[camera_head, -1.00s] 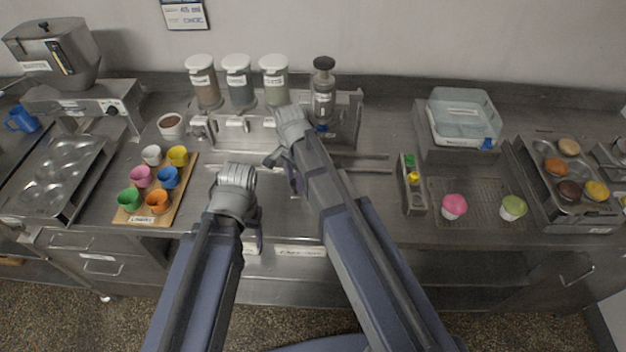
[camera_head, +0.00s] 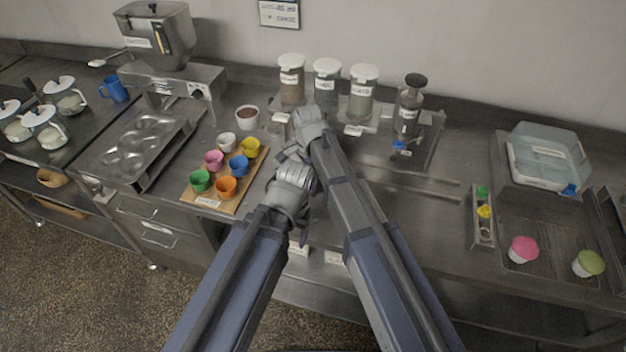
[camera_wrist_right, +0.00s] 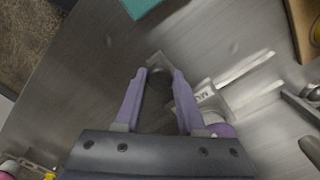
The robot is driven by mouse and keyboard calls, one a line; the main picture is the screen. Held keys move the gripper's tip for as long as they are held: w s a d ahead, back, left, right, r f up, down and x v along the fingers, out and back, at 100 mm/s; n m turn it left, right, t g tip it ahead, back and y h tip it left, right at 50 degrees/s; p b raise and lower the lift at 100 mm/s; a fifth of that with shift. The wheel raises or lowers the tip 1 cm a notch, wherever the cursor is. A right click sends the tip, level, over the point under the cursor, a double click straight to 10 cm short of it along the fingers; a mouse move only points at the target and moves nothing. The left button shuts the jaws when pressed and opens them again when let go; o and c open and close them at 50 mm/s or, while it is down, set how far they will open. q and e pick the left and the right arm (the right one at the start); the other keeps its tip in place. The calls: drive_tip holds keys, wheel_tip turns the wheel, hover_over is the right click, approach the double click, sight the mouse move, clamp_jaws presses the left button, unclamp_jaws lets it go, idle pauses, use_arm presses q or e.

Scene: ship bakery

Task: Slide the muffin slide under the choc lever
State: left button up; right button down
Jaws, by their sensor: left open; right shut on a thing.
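My right gripper (camera_wrist_right: 164,75) is shut on the muffin slide (camera_wrist_right: 205,97), a flat metal piece whose partly hidden label begins "MU". A dark round part shows between the fingertips. In the head view my right forearm and wrist hide this gripper and the slide, in front of the canister rack. The rack carries three white-lidded canisters, and small levers with labels (camera_head: 352,130) stick out below them. The labels are too small to tell which is the choc lever. My left gripper (camera_head: 302,236) is open, near the bench's front edge, mostly hidden by its wrist.
A wooden board (camera_head: 193,194) with several coloured cups lies to the left, with a brown-filled cup (camera_head: 247,118) behind it. Metal rails (camera_head: 415,181) lie on the bench right of my right arm. A narrow tray with coloured buttons (camera_head: 481,232) and two muffins stand further right.

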drive_tip(key=c, duration=0.5)
unclamp_jaws()
wheel_tip(320, 180, up, 8)
drive_tip(key=p, duration=0.8)
drive_tip(key=shift+f, duration=0.1)
